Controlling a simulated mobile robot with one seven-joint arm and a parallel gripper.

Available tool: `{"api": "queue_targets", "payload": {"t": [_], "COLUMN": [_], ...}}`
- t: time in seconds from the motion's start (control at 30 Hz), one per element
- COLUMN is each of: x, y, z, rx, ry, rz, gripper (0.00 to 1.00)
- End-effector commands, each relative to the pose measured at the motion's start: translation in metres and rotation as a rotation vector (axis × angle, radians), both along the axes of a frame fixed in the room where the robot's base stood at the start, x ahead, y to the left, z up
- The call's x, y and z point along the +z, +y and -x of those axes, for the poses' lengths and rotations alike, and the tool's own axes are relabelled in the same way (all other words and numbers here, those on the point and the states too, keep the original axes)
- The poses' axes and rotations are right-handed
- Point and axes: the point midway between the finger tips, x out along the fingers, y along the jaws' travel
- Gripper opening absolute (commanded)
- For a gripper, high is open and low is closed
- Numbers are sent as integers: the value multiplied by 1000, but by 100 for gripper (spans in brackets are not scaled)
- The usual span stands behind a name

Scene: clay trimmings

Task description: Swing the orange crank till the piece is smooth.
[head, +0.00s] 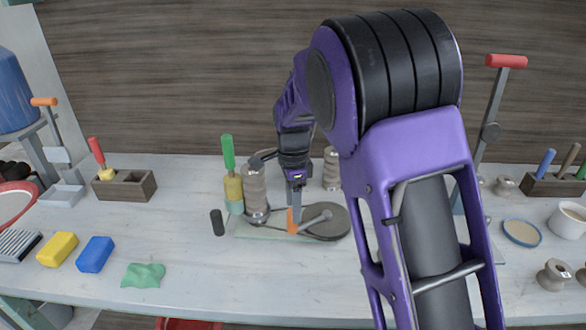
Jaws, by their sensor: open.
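The orange crank handle (292,222) stands upright on a grey crank arm beside a dark round disc (332,228), at the middle of the table. My gripper (295,200) points down right at the orange handle, with its fingers open and close over or around its top. I cannot tell whether they touch it. A grey-brown ridged piece (256,192) stands upright just left of the crank on the same pale base plate (262,232). A similar ridged piece (331,168) stands behind, partly hidden by my arm.
A green-handled tool (229,155) and a small black cylinder (217,222) stand left of the crank. An orange-handled lever press (44,101) stands far left. My arm hides much of the right.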

Motion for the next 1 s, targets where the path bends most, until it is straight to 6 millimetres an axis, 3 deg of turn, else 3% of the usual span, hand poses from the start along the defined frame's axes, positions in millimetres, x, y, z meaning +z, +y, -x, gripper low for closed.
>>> {"api": "queue_targets", "payload": {"t": [0.03,0.3,0.5,1.0], "x": [16,80,109,119], "y": [0,1,0,0], "z": [-1,-1,-1,0], "rx": [1,0,0,0], "ry": [-5,-4,-3,0], "rz": [-2,-2,-1,0], "gripper": [64,64,64,64]}}
